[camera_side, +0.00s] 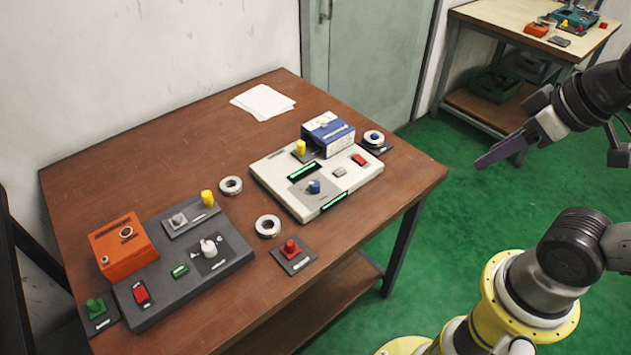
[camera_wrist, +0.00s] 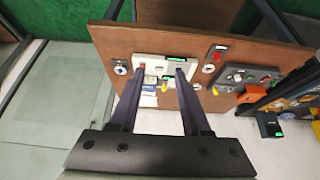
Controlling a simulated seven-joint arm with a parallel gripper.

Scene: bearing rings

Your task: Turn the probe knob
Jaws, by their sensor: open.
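No readable label shows which is the probe knob. My gripper (camera_side: 480,163) is in the air to the right of the table, apart from both panels. In the wrist view, its two dark fingers (camera_wrist: 160,73) stand apart with nothing between them; beyond them lies the white panel (camera_wrist: 150,62), and the grey panel (camera_wrist: 240,70) is to the right.
An orange box (camera_side: 125,243) stands at the grey panel's left end. A blue-and-white box (camera_side: 328,135) stands behind the white panel. Two metal rings (camera_side: 268,226) and a red button unit (camera_side: 292,254) lie between the panels. The table's back left (camera_side: 150,165) is clear.

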